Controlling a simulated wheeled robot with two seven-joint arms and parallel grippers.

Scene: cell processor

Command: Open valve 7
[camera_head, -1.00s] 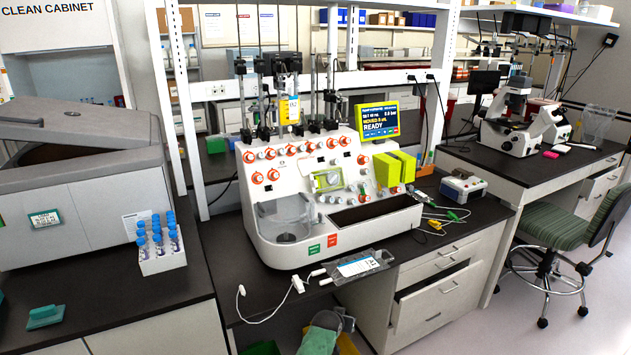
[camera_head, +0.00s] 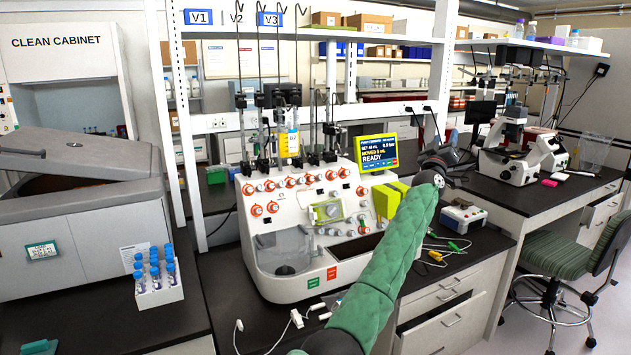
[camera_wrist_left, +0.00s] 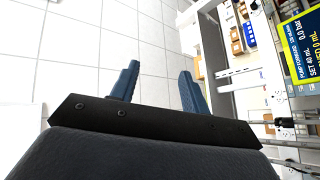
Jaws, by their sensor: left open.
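The white cell processor (camera_head: 290,284) stands on the middle bench. A row of orange-and-white valve knobs (camera_head: 289,182) crosses its upper front, with more knobs (camera_head: 264,210) below at left and several at lower right. The numbers are too small to read, so I cannot tell which is valve 7. My left arm, in a green sleeve, rises from the bottom in front of the machine's right side. My left gripper (camera_head: 446,160) is right of the screen, apart from the knobs. In the left wrist view its blue fingers (camera_wrist_left: 158,88) are apart and empty. My right gripper is not seen.
Yellow-green blocks (camera_head: 386,201) sit beside my sleeve. A yellow bag (camera_head: 289,143) hangs above the valves. A tube rack (camera_head: 158,297) stands at left. The space before the left knobs is clear.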

